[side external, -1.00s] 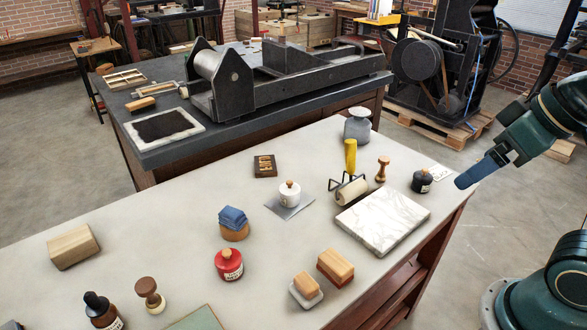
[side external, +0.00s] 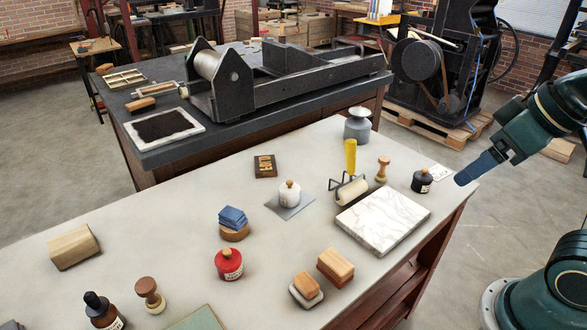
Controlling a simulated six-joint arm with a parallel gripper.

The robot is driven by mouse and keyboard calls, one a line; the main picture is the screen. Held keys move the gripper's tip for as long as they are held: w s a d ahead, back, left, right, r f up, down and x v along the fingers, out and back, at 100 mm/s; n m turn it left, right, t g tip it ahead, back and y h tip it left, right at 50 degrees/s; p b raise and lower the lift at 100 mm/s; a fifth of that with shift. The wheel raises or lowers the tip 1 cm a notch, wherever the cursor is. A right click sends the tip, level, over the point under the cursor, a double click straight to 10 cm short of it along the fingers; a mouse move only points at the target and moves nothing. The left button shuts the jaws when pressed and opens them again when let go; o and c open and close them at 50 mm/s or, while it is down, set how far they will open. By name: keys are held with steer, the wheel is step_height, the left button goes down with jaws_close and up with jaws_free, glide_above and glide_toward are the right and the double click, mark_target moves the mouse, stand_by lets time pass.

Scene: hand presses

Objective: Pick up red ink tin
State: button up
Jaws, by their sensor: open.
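The red ink tin (side external: 228,264) stands upright on the pale table, left of centre in the side external view. It is a round red tin with a pale label on its side and a small wooden knob on top. My gripper (side external: 467,180), with blue fingers, is at the far right, by the table's right edge and well away from the tin. It is open and empty; the gap between its fingers is hard to see from this side.
Near the tin are a wooden pot with blue cloth (side external: 234,223) and two wood-topped blocks (side external: 335,266). A marble slab (side external: 383,220), a yellow-handled roller (side external: 350,180) and a black ink bottle (side external: 422,181) lie between my gripper and the tin.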

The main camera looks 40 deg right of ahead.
steer(key=w+a+f+m+g+y, duration=0.1)
steer(key=w+a+f+m+y, duration=0.35)
steer(key=w, duration=0.55)
steer(key=w+a+f+m+g+y, duration=0.1)
steer(key=w+a+f+m+y, duration=0.15)
steer(key=w+a+f, duration=0.4)
steer(key=m+y, duration=0.5)
steer(key=m, duration=0.8)
glide_toward(239, 255)
steer(key=shift+s+a, duration=0.1)
steer(key=shift+s, duration=0.15)
steer(key=shift+w+a+f+m+t+y, duration=0.15)
steer(key=shift+f+m+t+y, duration=0.35)
steer(key=shift+m, duration=0.4)
steer(key=shift+x, duration=4.3)
steer(key=shift+f, duration=0.2)
